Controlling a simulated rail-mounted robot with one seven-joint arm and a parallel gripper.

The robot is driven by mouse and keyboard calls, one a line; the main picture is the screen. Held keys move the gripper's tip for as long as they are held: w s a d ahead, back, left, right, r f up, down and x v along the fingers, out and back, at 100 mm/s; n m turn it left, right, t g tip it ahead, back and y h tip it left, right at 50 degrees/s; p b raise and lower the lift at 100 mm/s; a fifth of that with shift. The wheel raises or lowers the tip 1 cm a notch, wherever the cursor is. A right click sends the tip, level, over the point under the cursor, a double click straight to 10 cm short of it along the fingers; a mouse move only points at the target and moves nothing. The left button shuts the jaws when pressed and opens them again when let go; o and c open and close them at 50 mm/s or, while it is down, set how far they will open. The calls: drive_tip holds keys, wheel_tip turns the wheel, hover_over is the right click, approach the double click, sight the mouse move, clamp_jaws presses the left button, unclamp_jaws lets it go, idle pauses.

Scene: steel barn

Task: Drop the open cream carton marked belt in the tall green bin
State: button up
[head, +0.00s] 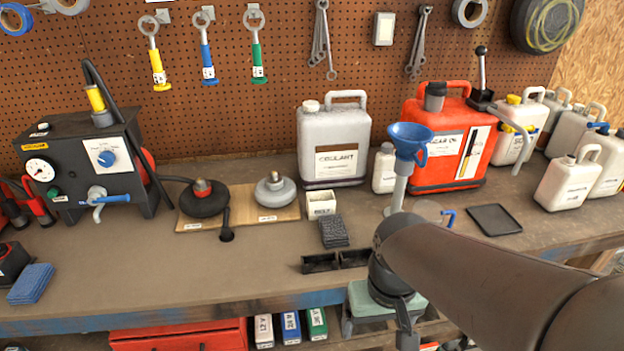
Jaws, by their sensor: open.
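I cannot make out a tall green bin in this view.
A white coolant jug (333,146) stands behind the carton. A blue funnel (409,140) and a red can (448,145) are to its right. A black divided tray (335,261) lies near the front edge. The bench's left middle (140,265) is clear.

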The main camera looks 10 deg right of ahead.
drive_tip(key=w+a+r+t+p, duration=0.1)
drive_tip(key=w+r, duration=0.2)
drive_tip(key=w, duration=0.8)
drive_tip(key=w+r, duration=0.3)
drive_tip(key=w, duration=0.9)
drive_tip(key=t+p, duration=0.1)
drive_tip(key=t, duration=0.1)
hover_over(320, 203)
drive_tip(key=s, duration=0.1)
drive_tip(key=f, duration=0.1)
drive_tip(key=shift+n, duration=0.3)
drive_tip(key=p+x, duration=0.1)
drive_tip(key=x, duration=0.3)
drive_tip(key=p+x, duration=0.1)
drive_tip(key=x, duration=0.3)
drive_tip(key=p+x, duration=0.1)
drive_tip(key=x, duration=0.2)
drive_tip(key=shift+s+d+f, duration=0.1)
drive_tip(key=shift+d+f, duration=0.15)
drive_tip(key=shift+f, duration=0.2)
drive_tip(key=shift+s+p+x, duration=0.15)
drive_tip(key=shift+p+x, duration=0.45)
drive_tip(key=shift+x, duration=0.75)
drive_tip(key=shift+s+p+x, duration=0.2)
drive_tip(key=shift+p+x, duration=0.35)
drive_tip(key=shift+x, duration=0.85)
drive_tip(key=shift+d+f, duration=0.1)
drive_tip(key=shift+d, duration=0.05)
drive_tip(key=shift+c, duration=0.3)
